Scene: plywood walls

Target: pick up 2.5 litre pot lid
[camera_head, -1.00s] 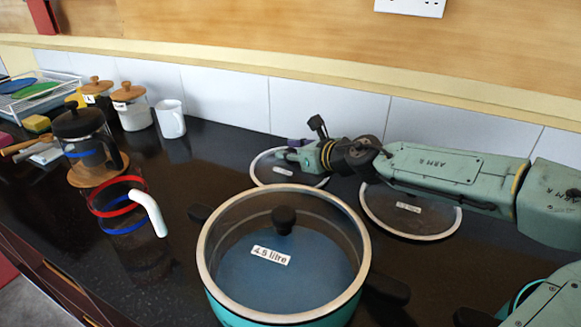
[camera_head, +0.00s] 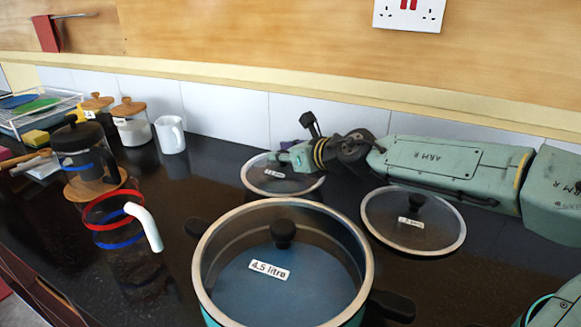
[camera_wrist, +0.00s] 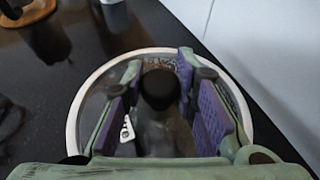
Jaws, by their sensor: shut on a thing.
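The glass lid (camera_head: 290,189) with a pale rim lies at the back by the tiled wall. Its label is too small to read surely. My gripper (camera_head: 280,158) reaches it from the right and is shut on its black knob. In the wrist view, the knob (camera_wrist: 160,86) sits between my purple-padded fingers, with the lid's rim (camera_wrist: 78,108) around them. I cannot tell whether the lid is clear of the counter. A second, larger glass lid (camera_head: 440,236) lies to the right, under my forearm's line.
A teal pot with a lid marked 4.5 litre (camera_head: 232,285) stands in front. To the left are a red-and-blue-ringed glass vessel (camera_head: 112,212), a cafetière (camera_head: 78,155), lidded jars (camera_head: 131,125) and a white mug (camera_head: 171,135). The tiled wall (camera_head: 335,126) is close behind.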

